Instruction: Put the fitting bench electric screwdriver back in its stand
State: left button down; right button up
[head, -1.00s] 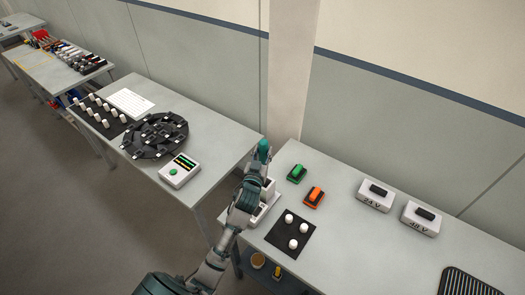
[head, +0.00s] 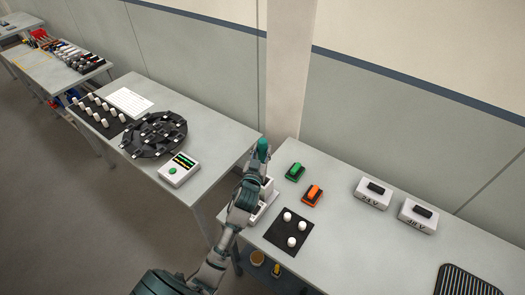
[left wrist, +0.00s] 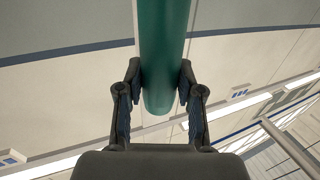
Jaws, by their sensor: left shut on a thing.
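The electric screwdriver (head: 263,147) has a teal, rounded body. It stands up above my left gripper (head: 256,164) in the head view, near the left end of the right-hand bench. In the left wrist view its teal body (left wrist: 163,50) lies between the two fingers of my left gripper (left wrist: 159,88), which is shut on it. A white stand-like block (head: 264,207) is beside and below the gripper, partly hidden by my forearm. The screwdriver's lower end is hidden in the head view, so I cannot tell whether it touches the stand. My right gripper is not in view.
On this bench (head: 345,253) are a green clamp-like item (head: 295,172), an orange one (head: 312,195), a black mat (head: 277,235) with white caps and two white voltage boxes (head: 373,193). The bench to the left holds a round black fixture (head: 153,136) and a tester (head: 179,170).

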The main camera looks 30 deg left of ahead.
aim_at(262, 160)
pick_arm(q)
jog(key=shift+d+r, duration=0.1)
jog(key=shift+d, duration=0.05)
jog(key=shift+f+b, duration=1.35)
jog(key=shift+f, duration=0.7)
jog(key=shift+f+b, duration=2.6)
jog(key=shift+f, duration=1.4)
jog(key=c, duration=0.7)
grip_release()
jog(key=shift+o, duration=0.2)
